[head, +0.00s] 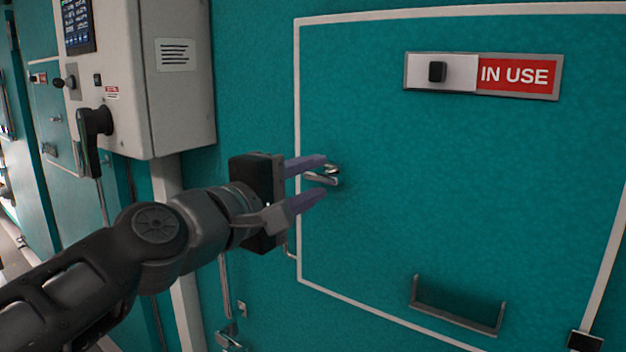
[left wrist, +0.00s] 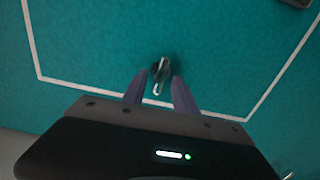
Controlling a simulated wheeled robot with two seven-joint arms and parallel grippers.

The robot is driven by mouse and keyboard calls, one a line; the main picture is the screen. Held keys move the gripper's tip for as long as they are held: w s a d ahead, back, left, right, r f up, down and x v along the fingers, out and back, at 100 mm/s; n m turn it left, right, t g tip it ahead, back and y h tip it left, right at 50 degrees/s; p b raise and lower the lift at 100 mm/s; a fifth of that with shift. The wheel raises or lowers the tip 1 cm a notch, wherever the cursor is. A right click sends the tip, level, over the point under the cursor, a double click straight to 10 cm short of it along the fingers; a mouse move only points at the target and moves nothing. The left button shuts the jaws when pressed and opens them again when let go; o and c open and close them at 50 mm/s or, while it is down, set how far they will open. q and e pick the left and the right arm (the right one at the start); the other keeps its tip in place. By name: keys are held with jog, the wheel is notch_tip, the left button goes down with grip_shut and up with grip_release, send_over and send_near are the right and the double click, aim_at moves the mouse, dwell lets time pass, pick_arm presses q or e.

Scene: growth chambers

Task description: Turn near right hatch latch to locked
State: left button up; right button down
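The hatch latch (head: 325,177) is a small metal handle on the left part of the teal hatch panel (head: 450,190), inside its white outline. My left gripper (head: 318,176) is open, with its two purple-grey fingers pointing at the latch, one above and one below it in the head view. In the left wrist view the latch (left wrist: 161,76) shows just ahead of and between the fingertips of my left gripper (left wrist: 158,88). I cannot tell whether the fingers touch it. My right gripper is not in view.
A slider sign (head: 483,76) reading "IN USE" is on the upper hatch. A U-shaped handle (head: 457,318) projects from the lower hatch. A grey control box (head: 182,110) with a black handle (head: 92,140) stands out at the left.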

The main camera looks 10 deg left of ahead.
pick_arm(q)
jog(key=b+v, duration=0.1)
jog(key=v, duration=0.6)
jog(key=shift+s, duration=0.1)
